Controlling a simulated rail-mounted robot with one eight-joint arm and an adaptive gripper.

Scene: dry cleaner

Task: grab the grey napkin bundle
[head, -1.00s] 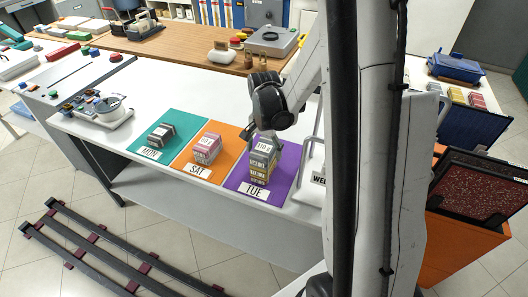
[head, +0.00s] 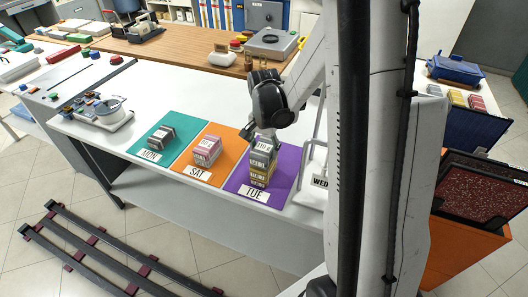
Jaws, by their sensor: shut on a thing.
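A stack of banded bundles stands on the purple TUE mat (head: 285,190). The grey napkin bundle (head: 262,146) is at the top of this stack, with a yellowish bundle (head: 259,174) below it. My gripper (head: 262,139) is above and behind the stack, shut on the grey bundle. The arm hides part of the fingers, and the bundle's far side is hidden. I cannot tell whether the grey bundle is apart from the one below.
A pink bundle (head: 207,149) stands on the orange SAT mat (head: 229,150). A dark grey bundle (head: 160,135) lies on the teal MON mat (head: 183,126). A white rack labelled WED (head: 312,190) is close on the right. The white counter behind the mats is mostly clear.

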